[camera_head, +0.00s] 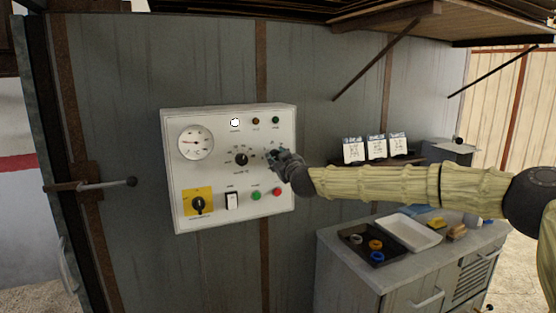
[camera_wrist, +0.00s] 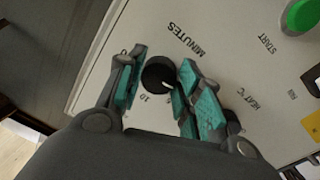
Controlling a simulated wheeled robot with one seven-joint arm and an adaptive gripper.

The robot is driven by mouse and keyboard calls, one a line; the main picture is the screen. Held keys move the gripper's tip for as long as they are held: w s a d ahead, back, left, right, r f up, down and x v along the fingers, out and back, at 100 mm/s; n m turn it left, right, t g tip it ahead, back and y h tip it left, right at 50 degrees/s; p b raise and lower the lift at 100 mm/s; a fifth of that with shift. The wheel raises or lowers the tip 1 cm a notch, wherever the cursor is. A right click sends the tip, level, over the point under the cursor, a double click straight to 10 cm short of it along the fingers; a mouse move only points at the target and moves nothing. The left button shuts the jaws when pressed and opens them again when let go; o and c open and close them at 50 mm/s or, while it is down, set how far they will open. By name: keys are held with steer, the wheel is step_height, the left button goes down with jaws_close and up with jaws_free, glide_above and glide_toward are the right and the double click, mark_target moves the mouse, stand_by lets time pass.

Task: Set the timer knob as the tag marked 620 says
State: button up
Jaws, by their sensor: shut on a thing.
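A white control panel (camera_head: 215,206) hangs on the grey wall in the head view. My gripper (camera_head: 273,156) is at its right side and hides the timer knob there. In the wrist view, the black timer knob (camera_wrist: 156,72) sits beside the word MINUTES, with a pale pointer mark on its face. My gripper (camera_wrist: 160,80) is shut on this knob, one teal finger pad on each side. Three white tags (camera_head: 353,151), (camera_head: 377,148), (camera_head: 398,147) stand on a small shelf right of the panel. Their print is too small to read, so I cannot tell which is 620.
The panel also has a gauge (camera_head: 195,142), a middle black knob (camera_head: 241,159), a yellow-backed switch (camera_head: 198,204), a white rocker (camera_head: 232,201), a green button (camera_head: 255,195) and a red button (camera_head: 277,191). A bench (camera_head: 335,245) with a black tray (camera_head: 375,259) stands below my arm.

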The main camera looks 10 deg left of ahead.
steer(key=shift+m+b, duration=0.7)
steer(key=shift+b, duration=0.6)
steer(key=shift+m+b, duration=0.7)
steer(key=shift+b, duration=0.15)
steer(key=m+b, duration=0.3)
steer(key=m, duration=0.1)
steer(key=shift+m+g, duration=0.3)
steer(key=shift+m, duration=0.1)
steer(key=m+b, duration=0.2)
steer(key=m, duration=0.2)
steer(key=m+b, duration=0.1)
steer(key=m, duration=0.1)
steer(key=m+b, duration=0.1)
steer(key=m, duration=0.2)
steer(key=shift+r+g+y, duration=0.2)
steer(key=shift+g+y, duration=0.1)
steer(key=shift+g, duration=0.1)
steer(key=shift+m, duration=0.3)
steer(key=o, duration=1)
steer(key=shift+o, duration=0.2)
steer(key=shift+a, duration=0.1)
